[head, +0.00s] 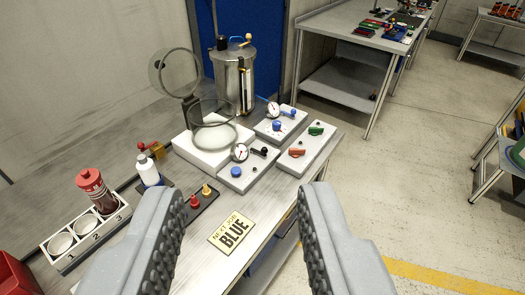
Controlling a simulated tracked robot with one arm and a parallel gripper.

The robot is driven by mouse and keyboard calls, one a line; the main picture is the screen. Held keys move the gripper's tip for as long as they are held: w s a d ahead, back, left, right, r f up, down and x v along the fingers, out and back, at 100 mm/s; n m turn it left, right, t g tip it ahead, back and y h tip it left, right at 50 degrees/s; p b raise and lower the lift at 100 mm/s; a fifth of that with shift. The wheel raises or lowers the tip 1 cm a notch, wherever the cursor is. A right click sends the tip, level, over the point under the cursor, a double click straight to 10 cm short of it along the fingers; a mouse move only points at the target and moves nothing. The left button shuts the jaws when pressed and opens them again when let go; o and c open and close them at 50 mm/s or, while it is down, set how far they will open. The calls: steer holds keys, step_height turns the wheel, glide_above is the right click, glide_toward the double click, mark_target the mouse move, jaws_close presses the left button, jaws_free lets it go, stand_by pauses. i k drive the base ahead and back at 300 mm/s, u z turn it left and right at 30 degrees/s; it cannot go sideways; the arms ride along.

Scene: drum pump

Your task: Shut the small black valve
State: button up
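A small black valve handle (259,152) sits on a pale block at the right of the bench, beside a round white gauge (239,152) and a blue knob (236,171). Whether it stands open or shut is too small to tell. My gripper (244,200) is open and empty. Its two grey ridged fingers are wide apart in the foreground, nearer to me than the block and not touching it.
Neighbouring blocks carry a second gauge (273,109), a red handle (297,153) and a green handle (316,130). A metal drum (234,78) and ring-shaped glass parts stand behind.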

mark_target(264, 150)
steer(key=u, duration=0.1)
steer(key=k, duration=0.9)
steer(key=z, duration=0.2)
steer(key=i, duration=0.9)
steer(key=u, duration=0.05)
steer(key=k, duration=0.65)
steer(key=u, duration=0.2)
steer(key=i, duration=1.1)
steer(key=z, duration=0.25)
